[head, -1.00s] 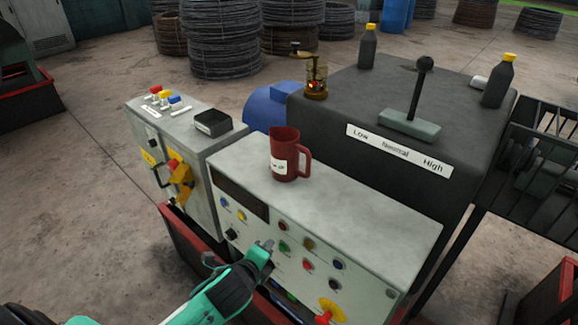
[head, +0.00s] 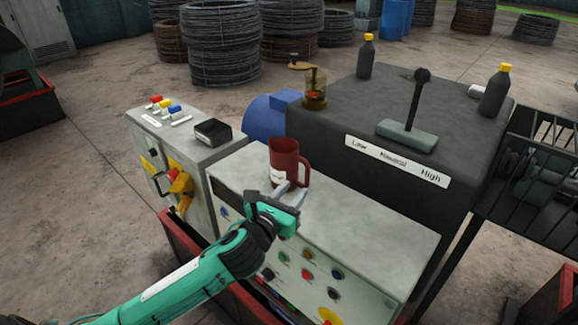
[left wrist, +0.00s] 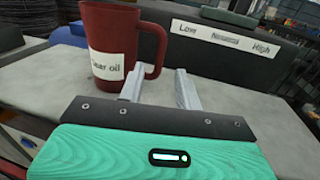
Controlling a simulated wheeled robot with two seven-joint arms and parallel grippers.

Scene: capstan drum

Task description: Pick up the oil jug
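The oil jug (head: 286,160) is dark red with a handle on its right side and stands upright on the grey top of the control cabinet. In the left wrist view the jug (left wrist: 110,32) carries a white label ending in "ear oil". My left gripper (head: 287,192) is at the front of the jug, partly covering its lower part. In the left wrist view its two fingers (left wrist: 157,85) are apart, with the jug's handle just beyond and between them, nearer the left finger. Whether a finger touches the jug is unclear. My right gripper is not in view.
The cabinet top (head: 370,220) is clear to the right of the jug. A dark housing with a lever (head: 415,100), black bottles (head: 495,90) and a brass oiler (head: 314,90) rises behind. A small black box (head: 213,132) sits on the left cabinet.

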